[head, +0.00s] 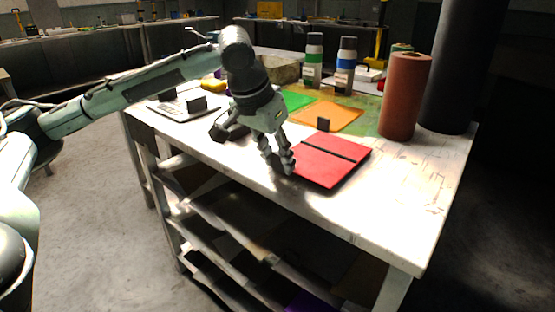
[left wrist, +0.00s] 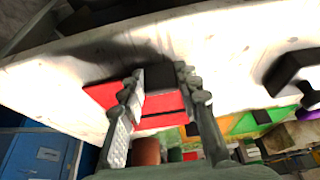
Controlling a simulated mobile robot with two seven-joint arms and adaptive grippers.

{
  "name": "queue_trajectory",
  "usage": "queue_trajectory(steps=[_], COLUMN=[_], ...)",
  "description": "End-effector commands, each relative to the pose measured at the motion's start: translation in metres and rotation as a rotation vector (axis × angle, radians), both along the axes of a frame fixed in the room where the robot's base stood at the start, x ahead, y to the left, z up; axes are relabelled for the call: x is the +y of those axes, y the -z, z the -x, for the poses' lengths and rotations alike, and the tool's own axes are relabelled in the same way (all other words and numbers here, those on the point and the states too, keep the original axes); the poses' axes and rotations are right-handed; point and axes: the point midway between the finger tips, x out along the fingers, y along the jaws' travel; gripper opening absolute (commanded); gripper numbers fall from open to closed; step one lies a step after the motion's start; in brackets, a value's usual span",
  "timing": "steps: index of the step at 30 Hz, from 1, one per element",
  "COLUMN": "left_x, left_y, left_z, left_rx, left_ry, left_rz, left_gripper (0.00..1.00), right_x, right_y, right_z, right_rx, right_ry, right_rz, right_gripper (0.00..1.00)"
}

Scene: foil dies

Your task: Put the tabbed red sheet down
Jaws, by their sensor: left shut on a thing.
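The red sheet (head: 330,166) has a dark band across it and lies flat, on or just above the white table top near its front edge; I cannot tell whether it touches. My left gripper (head: 286,166) is at the sheet's left edge, pointing down. In the left wrist view, the fingers (left wrist: 160,78) are shut on the sheet's dark tab, with the red sheet (left wrist: 160,104) showing between and beside them. My right gripper is not in view.
An orange sheet (head: 332,114) with a dark tab and a green sheet (head: 297,100) lie behind. Two bottles (head: 313,62) (head: 346,66) stand at the back. A brown roll (head: 404,97) and a black column (head: 455,70) stand to the right. The table's front right (head: 400,205) is clear.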

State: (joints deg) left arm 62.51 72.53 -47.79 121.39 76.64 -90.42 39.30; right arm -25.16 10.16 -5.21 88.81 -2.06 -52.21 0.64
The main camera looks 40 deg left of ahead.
Motion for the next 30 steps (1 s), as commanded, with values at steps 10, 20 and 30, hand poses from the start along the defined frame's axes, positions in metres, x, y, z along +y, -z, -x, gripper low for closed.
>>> queue_trajectory(steps=[10,20,30], left_x=[0.000,0.000,0.000], left_y=[0.007,0.008,-0.003], left_z=[0.000,0.000,0.004], left_rx=[-0.003,-0.002,-0.002], left_ry=[0.001,0.001,0.000], left_rz=[0.001,0.000,0.000], left_gripper=[0.00,0.53,0.53], right_x=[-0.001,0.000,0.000], right_y=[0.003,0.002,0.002], right_z=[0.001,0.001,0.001], right_rx=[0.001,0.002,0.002], right_ry=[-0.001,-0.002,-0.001], right_rz=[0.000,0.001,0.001], right_gripper=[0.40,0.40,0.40])
